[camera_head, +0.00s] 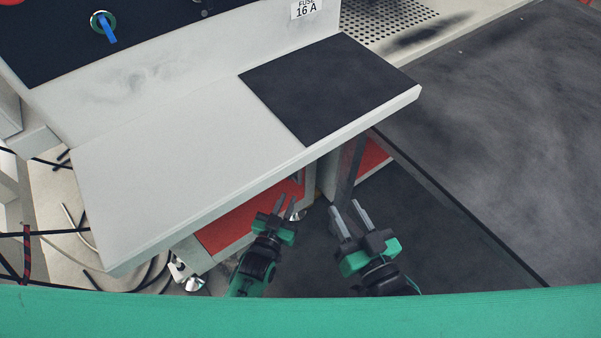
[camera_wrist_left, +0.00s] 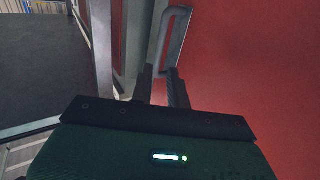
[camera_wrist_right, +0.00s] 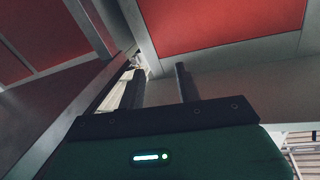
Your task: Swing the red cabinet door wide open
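The red cabinet door (camera_head: 245,218) is under the worktop, partly hidden by it in the head view. In the left wrist view, the red door (camera_wrist_left: 250,70) fills the right side, with a grey loop handle (camera_wrist_left: 181,30) near its left edge. My left gripper (camera_head: 285,205) is open at the door front. My right gripper (camera_head: 350,210) is open and empty to the right. The right wrist view shows its spread fingers (camera_wrist_right: 160,72) below a red panel (camera_wrist_right: 220,22).
A dark grey upright panel (camera_head: 348,165) and a second red panel (camera_head: 371,157) stand near my right gripper. Loose cables (camera_head: 75,225) lie at the left. Dark floor (camera_head: 440,240) is clear on the right.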

